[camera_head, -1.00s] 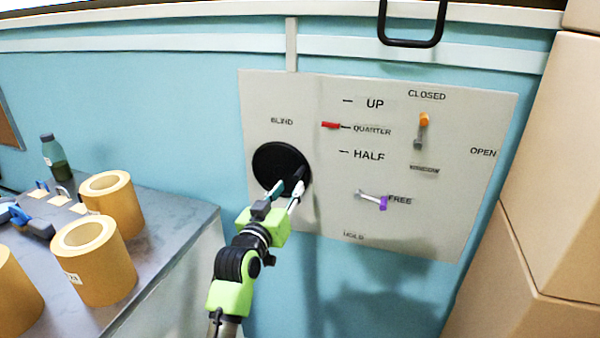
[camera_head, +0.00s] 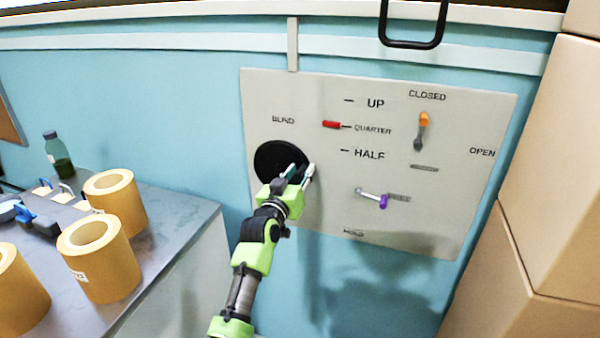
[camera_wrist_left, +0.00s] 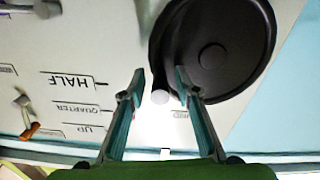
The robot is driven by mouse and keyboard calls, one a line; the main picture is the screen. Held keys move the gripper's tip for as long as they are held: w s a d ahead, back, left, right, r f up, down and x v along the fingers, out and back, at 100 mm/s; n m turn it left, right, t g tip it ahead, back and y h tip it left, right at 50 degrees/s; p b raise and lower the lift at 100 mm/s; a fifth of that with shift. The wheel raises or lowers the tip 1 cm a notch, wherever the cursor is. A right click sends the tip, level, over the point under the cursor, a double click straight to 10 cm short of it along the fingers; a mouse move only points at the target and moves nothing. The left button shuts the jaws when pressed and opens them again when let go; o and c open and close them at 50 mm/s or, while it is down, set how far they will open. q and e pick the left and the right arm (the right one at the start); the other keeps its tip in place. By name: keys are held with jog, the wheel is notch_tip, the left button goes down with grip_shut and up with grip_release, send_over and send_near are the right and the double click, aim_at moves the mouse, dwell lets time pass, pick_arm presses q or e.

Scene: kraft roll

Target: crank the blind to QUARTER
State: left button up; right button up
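A pale wall panel (camera_head: 330,215) carries a black crank disc (camera_head: 270,157) under the word BLIND. A red marker (camera_head: 331,125) sits level with the QUARTER line, between UP and HALF. My left gripper (camera_head: 300,170) is in front of the disc's right edge. The fingers partly hide the handle area in the head view. My right gripper is not in view.
A purple-tipped lever (camera_head: 382,201) lies near FREE. An orange-tipped lever (camera_head: 424,118) is below CLOSED. A grey bench (camera_head: 170,250) at left holds several kraft rolls (camera_head: 116,200) and a bottle (camera_head: 57,150). Cardboard boxes (camera_head: 550,170) stack at right.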

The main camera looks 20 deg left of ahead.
pick_arm(q)
grip_shut()
jog(key=shift+d+f+m+b, duration=0.15)
jog(key=shift+f+m+b, duration=0.1)
jog(key=shift+f+m, duration=0.65)
jog(key=shift+d+f+m+b, duration=0.2)
jog(key=shift+f+m, duration=0.4)
jog(key=shift+m, duration=0.6)
grip_release()
jog(key=shift+a, duration=0.1)
jog(key=s, duration=1.2)
jog(key=shift+a, duration=0.2)
